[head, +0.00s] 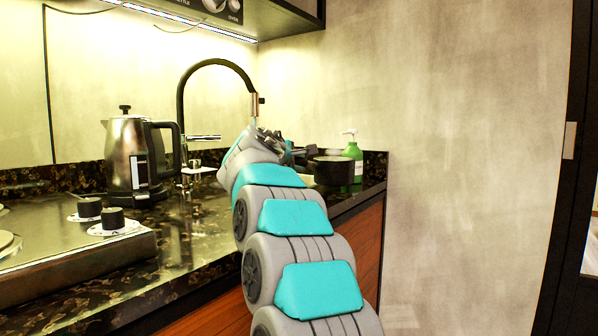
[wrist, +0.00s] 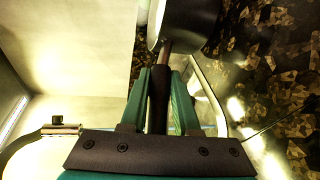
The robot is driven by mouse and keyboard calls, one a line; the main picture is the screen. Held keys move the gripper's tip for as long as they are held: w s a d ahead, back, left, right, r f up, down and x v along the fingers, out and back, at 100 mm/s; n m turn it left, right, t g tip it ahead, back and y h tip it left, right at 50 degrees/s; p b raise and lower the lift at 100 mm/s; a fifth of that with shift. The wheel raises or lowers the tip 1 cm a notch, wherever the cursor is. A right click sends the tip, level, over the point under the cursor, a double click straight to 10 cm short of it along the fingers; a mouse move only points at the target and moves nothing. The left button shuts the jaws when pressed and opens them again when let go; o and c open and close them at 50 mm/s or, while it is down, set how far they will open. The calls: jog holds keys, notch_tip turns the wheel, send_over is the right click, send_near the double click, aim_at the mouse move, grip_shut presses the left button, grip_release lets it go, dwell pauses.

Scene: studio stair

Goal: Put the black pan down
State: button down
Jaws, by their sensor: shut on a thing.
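The black pan (head: 333,172) is at the far right end of the counter in the head view, partly behind my arm. In the wrist view its round body (wrist: 188,22) is at the top, cut off by the frame edge. Its dark handle (wrist: 159,98) runs down between the two green fingers. My gripper (wrist: 163,82) is shut on this handle. In the head view my gripper (head: 288,150) is mostly hidden behind my wrist. The pan is over or on the counter; I cannot tell whether its bottom touches.
The dark speckled counter (head: 190,232) runs along the wall. A green soap bottle (head: 352,152) stands just behind the pan. A black tap (head: 182,95) and a steel kettle (head: 128,155) are to the left. A cooktop (head: 75,245) is at near left.

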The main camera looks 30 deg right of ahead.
jog(key=shift+f, duration=0.75)
jog(key=c, duration=0.6)
grip_release()
jog(key=shift+f, duration=0.15)
jog(key=shift+c, duration=0.2)
jog(key=shift+a, duration=0.1)
jog(key=v, duration=1.2)
jog(key=shift+b, duration=0.4)
